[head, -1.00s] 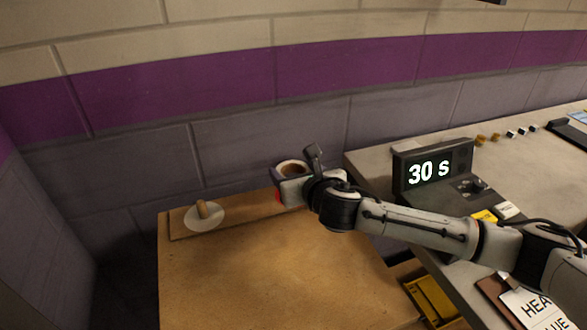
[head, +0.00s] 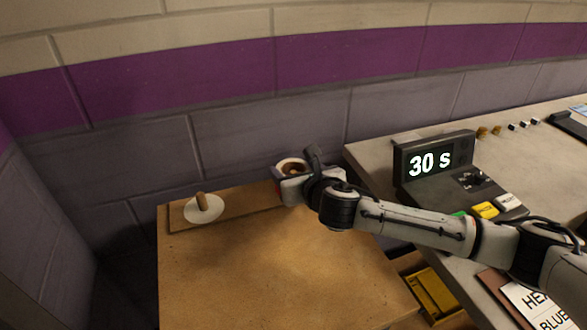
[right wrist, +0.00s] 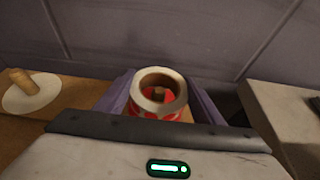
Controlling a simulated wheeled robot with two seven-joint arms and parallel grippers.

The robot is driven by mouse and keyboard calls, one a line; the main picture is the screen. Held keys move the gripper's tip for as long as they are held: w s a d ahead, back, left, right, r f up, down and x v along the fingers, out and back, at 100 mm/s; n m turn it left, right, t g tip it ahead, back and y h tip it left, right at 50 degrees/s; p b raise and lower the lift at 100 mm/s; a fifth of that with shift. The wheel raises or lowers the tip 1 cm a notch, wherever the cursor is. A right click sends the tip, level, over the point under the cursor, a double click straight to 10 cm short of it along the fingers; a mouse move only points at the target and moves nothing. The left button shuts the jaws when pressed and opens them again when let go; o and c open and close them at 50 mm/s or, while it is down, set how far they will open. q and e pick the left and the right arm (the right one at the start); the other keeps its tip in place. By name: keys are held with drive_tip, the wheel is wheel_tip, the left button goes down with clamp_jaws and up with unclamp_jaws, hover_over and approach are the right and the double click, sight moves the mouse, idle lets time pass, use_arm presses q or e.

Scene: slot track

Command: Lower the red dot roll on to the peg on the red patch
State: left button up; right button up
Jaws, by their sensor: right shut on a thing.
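The red dot roll (right wrist: 174,111) is a white ring with red marks on its outside, held upright between the two fingers of my right gripper (right wrist: 160,96). Through its hole the wooden peg (right wrist: 159,94) shows, with red of the patch around it. How far down the peg the roll sits, I cannot tell. In the head view the roll (head: 289,164) is at the back right end of the wooden board, and my right gripper (head: 288,181) is shut on it. The gripper hides the red patch there. My left gripper is not in view.
A second peg (head: 202,201) stands on a round white patch (head: 213,211) at the board's left, empty. The wall (head: 240,140) is close behind the roll. To the right, a grey counter (head: 375,155) carries a timer reading 30 s (head: 432,163).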

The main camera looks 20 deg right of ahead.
drive_tip(key=shift+f, duration=0.2)
drive_tip(key=shift+f+b, duration=0.3)
drive_tip(key=shift+f, duration=0.4)
drive_tip(key=shift+f, duration=0.4)
drive_tip(key=o, duration=1.2)
drive_tip(key=shift+c, duration=0.2)
drive_tip(key=p+v, duration=0.1)
drive_tip(key=v, duration=0.9)
drive_tip(key=shift+s+r, duration=0.1)
drive_tip(key=shift+s, duration=0.1)
